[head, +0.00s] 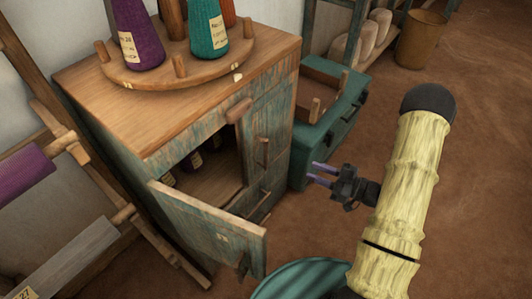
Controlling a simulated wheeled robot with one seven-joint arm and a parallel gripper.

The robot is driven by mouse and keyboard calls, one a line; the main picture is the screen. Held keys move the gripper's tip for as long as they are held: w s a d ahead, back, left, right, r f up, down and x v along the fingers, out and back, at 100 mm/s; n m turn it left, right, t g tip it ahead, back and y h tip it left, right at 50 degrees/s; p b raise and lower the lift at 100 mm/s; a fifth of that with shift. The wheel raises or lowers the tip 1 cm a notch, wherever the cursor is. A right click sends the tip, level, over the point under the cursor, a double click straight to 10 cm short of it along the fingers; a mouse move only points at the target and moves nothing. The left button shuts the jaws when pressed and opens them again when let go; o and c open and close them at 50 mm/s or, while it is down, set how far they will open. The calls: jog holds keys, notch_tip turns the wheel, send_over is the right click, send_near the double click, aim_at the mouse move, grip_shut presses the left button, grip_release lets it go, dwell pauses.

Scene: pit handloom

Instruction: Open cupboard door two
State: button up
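A worn blue-green wooden cupboard (150,125) stands left of centre. One door (205,225) at its front left hangs open, swung out toward the front. Dark cones with pale labels (195,160) show in the shadowed inside. To the right of that opening, a second front panel (277,125) with a wooden handle (262,152) looks shut. I cannot read a number on either door. My gripper (311,173) is right of the cupboard, apart from it. Its two purple fingers are spread with nothing between them, pointing left toward the panel's side.
A round wooden rack (165,80) with purple and teal cones stands on the cupboard top. A teal chest (325,135) stands close behind my gripper. A loom frame (130,215) is at the left. A bucket (420,40) is far back; the brown floor at right is clear.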

aim_at(266, 153)
jog(key=b+x, duration=0.3)
jog(key=x, duration=1.4)
jog(key=shift+a, duration=0.15)
grip_shut()
